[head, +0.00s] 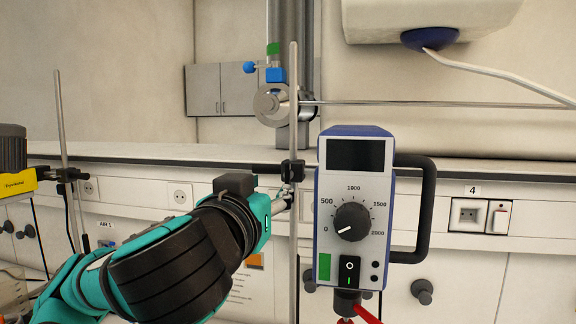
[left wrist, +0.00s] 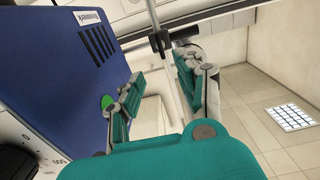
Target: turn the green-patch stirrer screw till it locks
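The stirrer (head: 355,185) is a blue and white box with a dial, and a green patch (head: 324,267) at its lower left front. In the left wrist view its blue side (left wrist: 65,65) fills the left, with a round green spot beside a finger. A thin upright rod (head: 293,120) stands left of the box, with a black clamp (head: 292,170) on it. The clamp also shows in the left wrist view (left wrist: 158,41). My left gripper (head: 284,198) is just below the clamp, close to the rod. Its fingers (left wrist: 160,82) are apart, with nothing visible between them. Which part is the screw is unclear.
A metal column (head: 291,30) with a round clamp holder (head: 270,104) and a thin horizontal bar (head: 440,103) stands behind. A black handle (head: 428,210) juts from the stirrer's right. A yellow and dark device (head: 14,165) and another rod (head: 60,120) stand at left.

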